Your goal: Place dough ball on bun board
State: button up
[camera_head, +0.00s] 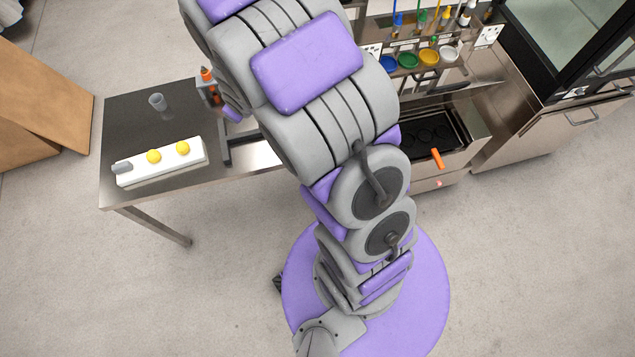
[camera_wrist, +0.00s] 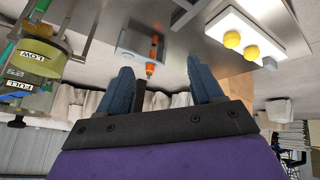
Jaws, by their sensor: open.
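A white board (camera_head: 188,167) lies on the steel table at the left in the head view. Two yellow dough balls sit on it, one near the middle (camera_head: 154,157) and one toward its right end (camera_head: 183,148). In the wrist view the same white board (camera_wrist: 235,22) is at the upper right, upside down, with its two yellow balls (camera_wrist: 232,39). My gripper (camera_wrist: 163,88) shows in the wrist view with its two dark blue fingers wide apart and nothing between them. In the head view my gripper is hidden behind my arm.
The steel table (camera_head: 130,115) carries a grey cup (camera_head: 157,102) and an orange-topped device (camera_head: 208,85). A cooktop drawer (camera_head: 430,135) and a shelf of coloured bowls (camera_head: 408,60) stand right of my arm. Bare table lies behind the board.

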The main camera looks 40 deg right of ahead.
jog(key=s+d+r+m+g+h, duration=0.1)
jog(key=s+d+r+m+g, duration=0.1)
jog(key=s+r, duration=0.45)
jog(key=s+d+r+m+g+h, duration=0.15)
jog(key=s+r, duration=0.25)
jog(key=s, duration=0.5)
jog(key=s+a+r+g+y, duration=0.1)
jog(key=s+a+r+g, duration=0.1)
jog(key=s, duration=0.8)
jog(key=s+a+r+m+g+y, duration=0.1)
jog(key=s+r, duration=0.4)
jog(key=s, duration=0.6)
jog(key=shift+s+a+g, duration=0.25)
jog(key=shift+a+g, duration=0.4)
jog(key=shift+g, duration=0.5)
jog(key=shift+y, duration=0.25)
